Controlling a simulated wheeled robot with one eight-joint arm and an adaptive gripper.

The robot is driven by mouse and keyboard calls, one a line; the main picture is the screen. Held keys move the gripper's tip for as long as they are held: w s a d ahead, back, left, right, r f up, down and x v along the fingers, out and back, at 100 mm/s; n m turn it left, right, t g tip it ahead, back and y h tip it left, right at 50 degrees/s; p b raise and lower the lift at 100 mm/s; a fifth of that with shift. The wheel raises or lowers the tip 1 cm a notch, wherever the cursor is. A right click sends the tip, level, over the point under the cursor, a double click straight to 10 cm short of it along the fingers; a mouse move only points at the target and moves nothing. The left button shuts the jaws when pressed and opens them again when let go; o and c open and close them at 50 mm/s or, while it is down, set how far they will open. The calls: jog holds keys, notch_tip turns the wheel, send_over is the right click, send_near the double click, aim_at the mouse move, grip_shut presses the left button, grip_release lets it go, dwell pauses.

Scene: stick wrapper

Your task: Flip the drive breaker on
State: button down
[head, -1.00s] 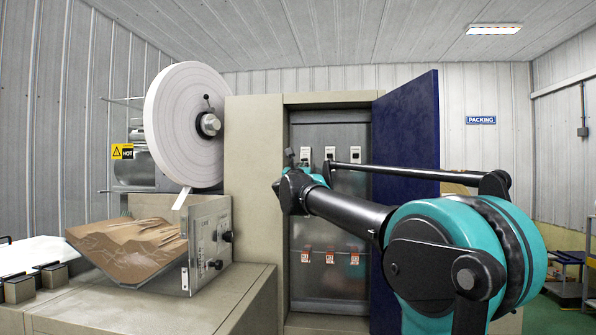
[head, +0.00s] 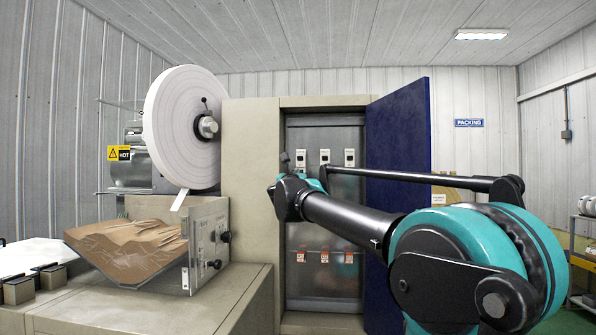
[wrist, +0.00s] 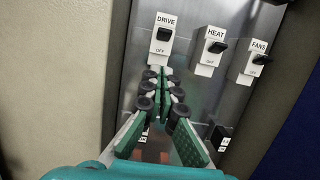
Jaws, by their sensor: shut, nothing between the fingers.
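The drive breaker (wrist: 164,34) is a white plate marked DRIVE above and OFF below, with a black lever between. It sits at the top left of the grey panel in the wrist view, and is the leftmost of the upper row in the head view (head: 300,157). I cannot tell its lever's position for sure. My gripper (wrist: 160,76) is shut and empty, its green-padded fingertips just below the drive breaker in the picture. Whether they touch the panel is unclear.
The heat breaker (wrist: 214,48) and fans breaker (wrist: 258,62) stand to the right of the drive breaker. Orange-marked parts (head: 324,255) sit lower in the cabinet. The beige cabinet wall (wrist: 75,70) is close on the left; the open blue door (head: 398,140) is on the right.

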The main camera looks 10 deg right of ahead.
jog(key=s+a+r, duration=0.1)
jog(key=s+a, duration=0.1)
jog(key=s, duration=0.5)
jog(key=shift+r, duration=0.35)
jog(key=shift+a, duration=0.1)
